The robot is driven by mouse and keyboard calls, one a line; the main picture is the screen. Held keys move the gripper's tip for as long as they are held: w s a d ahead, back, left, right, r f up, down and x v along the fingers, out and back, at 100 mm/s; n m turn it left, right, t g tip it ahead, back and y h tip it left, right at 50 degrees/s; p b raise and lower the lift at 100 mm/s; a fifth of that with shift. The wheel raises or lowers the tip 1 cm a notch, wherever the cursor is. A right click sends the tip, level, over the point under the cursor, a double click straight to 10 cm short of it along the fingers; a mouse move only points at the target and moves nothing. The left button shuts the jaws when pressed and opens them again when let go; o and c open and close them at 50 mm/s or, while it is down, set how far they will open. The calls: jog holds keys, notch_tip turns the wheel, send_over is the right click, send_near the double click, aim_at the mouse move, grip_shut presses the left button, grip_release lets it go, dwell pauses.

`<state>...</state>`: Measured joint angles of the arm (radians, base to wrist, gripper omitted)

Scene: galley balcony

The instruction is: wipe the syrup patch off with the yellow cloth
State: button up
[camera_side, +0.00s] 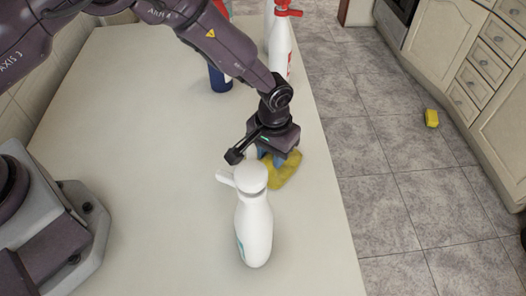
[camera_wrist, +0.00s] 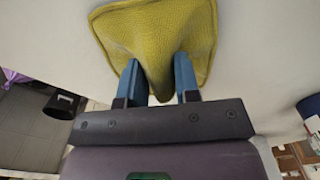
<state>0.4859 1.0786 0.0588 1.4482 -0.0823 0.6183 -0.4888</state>
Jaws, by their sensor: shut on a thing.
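The yellow cloth (camera_side: 287,171) lies on the pale worktop (camera_side: 150,130) near its right edge, behind a white spray bottle. In the wrist view the cloth (camera_wrist: 158,35) spreads out beyond the fingers, with a fold of it pinched between them. My gripper (camera_wrist: 160,80) is shut on that fold. In the side view my gripper (camera_side: 270,156) points down at the worktop, and its fingertips are partly hidden by the bottle's head. I see no syrup patch in either view; whether it lies under the cloth I cannot tell.
The white spray bottle (camera_side: 254,228) stands close in front of my gripper. A white bottle with a red top (camera_side: 280,48) and a blue bottle (camera_side: 220,76) stand behind. The worktop's left part is clear. A yellow object (camera_side: 432,118) lies on the tiled floor.

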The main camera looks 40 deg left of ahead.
jog(key=shift+w+d+f, duration=0.1)
jog(key=shift+w+d, duration=0.55)
jog(key=shift+d, duration=0.25)
jog(key=shift+r, duration=3.65)
